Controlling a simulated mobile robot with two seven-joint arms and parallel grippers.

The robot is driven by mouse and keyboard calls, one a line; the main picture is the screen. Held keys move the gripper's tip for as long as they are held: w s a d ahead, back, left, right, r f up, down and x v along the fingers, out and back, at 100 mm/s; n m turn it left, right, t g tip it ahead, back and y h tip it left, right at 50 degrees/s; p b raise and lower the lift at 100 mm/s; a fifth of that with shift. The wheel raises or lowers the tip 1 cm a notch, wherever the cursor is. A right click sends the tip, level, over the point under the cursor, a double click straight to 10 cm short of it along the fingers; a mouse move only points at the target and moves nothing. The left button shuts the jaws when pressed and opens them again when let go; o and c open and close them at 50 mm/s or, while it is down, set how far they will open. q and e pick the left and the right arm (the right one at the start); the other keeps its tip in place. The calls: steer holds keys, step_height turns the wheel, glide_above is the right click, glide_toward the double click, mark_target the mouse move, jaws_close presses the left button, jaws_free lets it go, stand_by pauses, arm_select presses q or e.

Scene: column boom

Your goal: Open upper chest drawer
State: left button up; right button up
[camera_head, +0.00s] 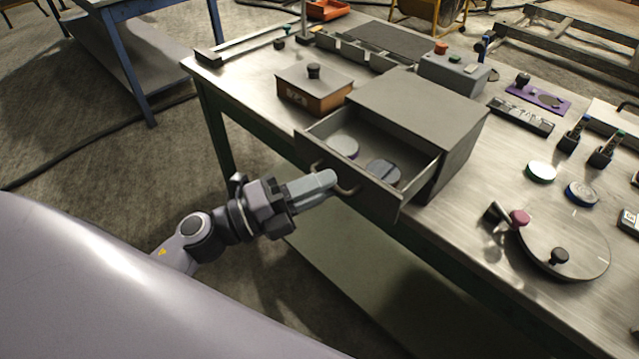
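A grey chest (420,105) stands on the workbench. Its drawer (372,192) is pulled well out toward my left arm, and its inside shows. A pale round thing (343,147) and a blue-grey round thing (382,172) lie in the drawer. A curved handle (346,188) is on the drawer's front. My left gripper (328,180) is at this handle, with its fingers close together against it. The fingertips partly cover the handle, so the grip itself is hard to see. My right gripper is not in view.
The metal workbench (470,215) has a wooden box with a dark knob (314,90) left of the chest. A round glass-like disc (565,240), a pink-knobbed piece (518,218) and small round tins (541,171) are on the right. Open floor lies left of the bench.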

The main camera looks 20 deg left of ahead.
arm_select(q)
steer(key=shift+o, duration=1.2)
steer(key=b+v, duration=0.2)
steer(key=v, duration=0.5)
steer(key=shift+f, duration=0.1)
